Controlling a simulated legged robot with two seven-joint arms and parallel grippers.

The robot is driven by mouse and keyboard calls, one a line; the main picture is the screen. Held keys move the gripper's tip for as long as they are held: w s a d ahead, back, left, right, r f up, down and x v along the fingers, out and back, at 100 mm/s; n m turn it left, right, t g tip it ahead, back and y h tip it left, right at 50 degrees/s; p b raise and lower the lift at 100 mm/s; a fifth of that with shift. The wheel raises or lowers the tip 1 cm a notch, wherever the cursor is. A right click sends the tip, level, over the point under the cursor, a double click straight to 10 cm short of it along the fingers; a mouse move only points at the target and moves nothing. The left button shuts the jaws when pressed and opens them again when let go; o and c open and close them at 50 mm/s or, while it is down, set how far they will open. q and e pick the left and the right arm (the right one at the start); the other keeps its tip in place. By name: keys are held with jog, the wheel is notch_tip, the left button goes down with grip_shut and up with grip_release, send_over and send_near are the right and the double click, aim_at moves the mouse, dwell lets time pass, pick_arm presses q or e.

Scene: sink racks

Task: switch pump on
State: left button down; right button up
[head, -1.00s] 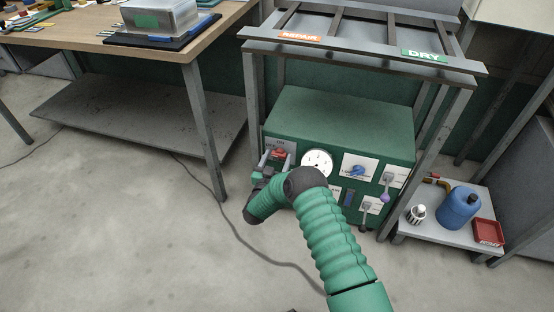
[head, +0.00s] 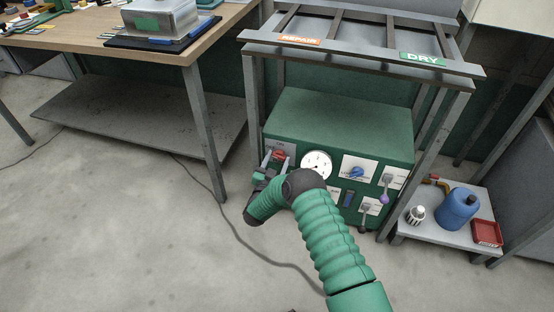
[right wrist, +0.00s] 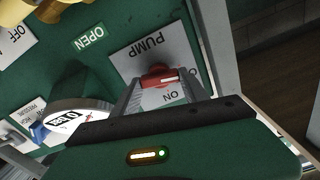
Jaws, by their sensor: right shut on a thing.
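The pump switch is a red knob (head: 279,155) at the upper left of the green pump box's front panel (head: 335,206). In the right wrist view the red knob (right wrist: 158,78) sits on a grey plate marked PUMP (right wrist: 150,48), with ON lettered on the plate's gripper side. My right gripper (head: 275,162) is at the knob, and its two fingers (right wrist: 160,85) are shut on it from either side. Part of the knob and plate is hidden by the fingers and the gripper body. My left gripper is not in view.
A round gauge (head: 316,164), a blue knob (head: 357,172) and valve levers (head: 385,190) are on the same panel, close to my right arm. A rack (head: 360,58) stands over the box. A low shelf at right holds a blue jug (head: 457,208) and red tray (head: 487,232).

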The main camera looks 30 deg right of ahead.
jog(key=m+p, duration=0.1)
jog(key=m, duration=0.2)
jog(key=shift+m, duration=0.3)
jog(key=m+p, duration=0.1)
jog(key=m, duration=0.3)
jog(key=shift+s+f+m, duration=0.1)
jog(key=shift+s+m, duration=0.05)
jog(key=shift+m, duration=0.15)
jog(key=shift+s+d+f+m+p, duration=0.15)
jog(key=shift+m+p, duration=0.15)
jog(key=shift+m, duration=1.5)
jog(key=shift+w+a+f+m+p, duration=0.1)
jog(key=shift+m+p, duration=0.15)
jog(key=shift+m, duration=1.55)
jog(key=shift+s+f, duration=0.1)
jog(key=o, duration=1.2)
jog(key=shift+o, duration=0.9)
jog(key=shift+r, duration=0.2)
